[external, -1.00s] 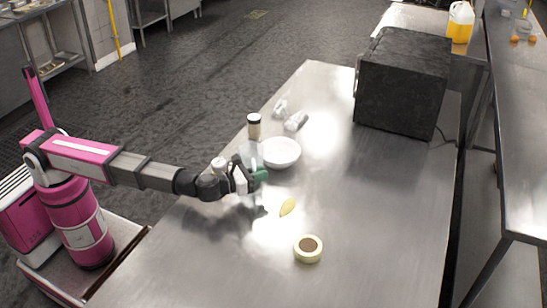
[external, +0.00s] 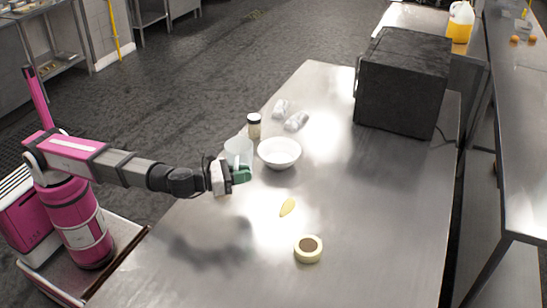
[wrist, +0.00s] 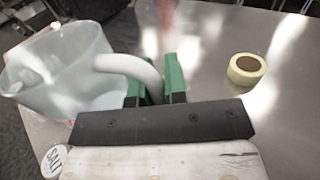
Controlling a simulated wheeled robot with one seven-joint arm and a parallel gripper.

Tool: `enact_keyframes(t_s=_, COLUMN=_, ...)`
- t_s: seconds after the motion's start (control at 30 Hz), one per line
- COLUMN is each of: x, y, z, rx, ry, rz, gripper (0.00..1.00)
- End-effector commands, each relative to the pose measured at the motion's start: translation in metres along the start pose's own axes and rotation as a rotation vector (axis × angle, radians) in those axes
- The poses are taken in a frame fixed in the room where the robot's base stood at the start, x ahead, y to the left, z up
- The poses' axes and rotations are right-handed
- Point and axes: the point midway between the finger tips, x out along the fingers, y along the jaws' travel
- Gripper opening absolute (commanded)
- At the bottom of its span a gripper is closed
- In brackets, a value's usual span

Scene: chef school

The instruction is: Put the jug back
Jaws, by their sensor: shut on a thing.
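The jug (external: 238,150) is a translucent whitish vessel with a curved handle. My gripper (external: 241,174) is shut on its handle and seems to hold it above the steel table, left of the white bowl. In the wrist view the jug (wrist: 62,72) fills the left side, tilted in the picture, with its wide mouth towards the camera. Its handle runs between the green fingertips of my gripper (wrist: 156,82). The jug's lower part is hidden in the external view.
A yellow item (external: 287,207) and a tape roll (external: 308,249) lie nearer the front. A black box (external: 403,83) stands at the back. A salt label (wrist: 53,160) shows beside my gripper.

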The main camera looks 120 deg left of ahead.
Motion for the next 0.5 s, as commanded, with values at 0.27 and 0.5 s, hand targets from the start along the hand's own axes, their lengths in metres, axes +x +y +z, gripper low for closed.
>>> enact_keyframes(t_s=0.27, x=-0.007, y=-0.054, z=-0.032, rx=0.003, ry=0.001, rz=-0.001, gripper=0.0)
enact_keyframes(t_s=0.5, x=-0.013, y=-0.093, z=-0.056, rx=0.001, ry=0.001, rz=0.0, gripper=0.0)
